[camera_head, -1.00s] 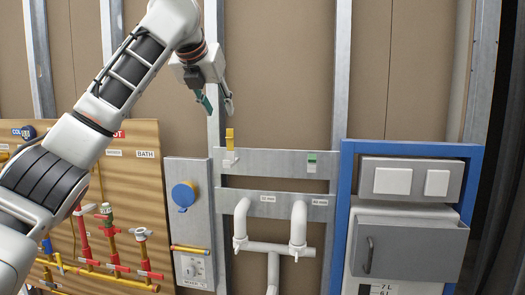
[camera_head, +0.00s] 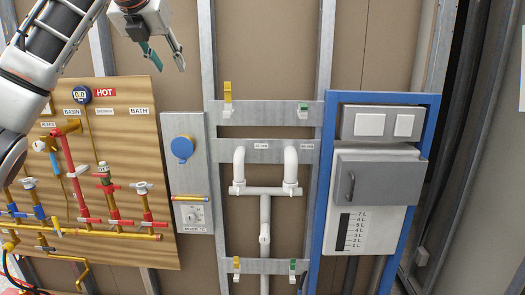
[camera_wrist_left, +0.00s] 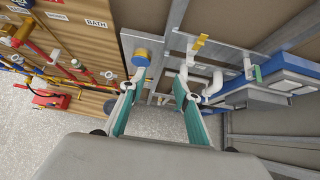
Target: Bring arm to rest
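My left arm (camera_head: 45,55) comes in from the left and is raised. Its left gripper (camera_head: 165,58) hangs near the top edge of the head view, fingers pointing down and a little right. The two fingers are apart with nothing between them. In the left wrist view the gripper (camera_wrist_left: 155,95) is also open and empty, with green pads on the fingers. It appears in front of the wall, above the blue round knob (camera_head: 183,148), and touches nothing that I can see. My right gripper is not in view.
A wooden board (camera_head: 115,190) with pipes and valves stands on the left. White pipes (camera_head: 264,200) run down the middle between metal studs. A blue-framed cabinet (camera_head: 375,180) stands at right. A red object (camera_wrist_left: 50,98) lies on the floor in the left wrist view.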

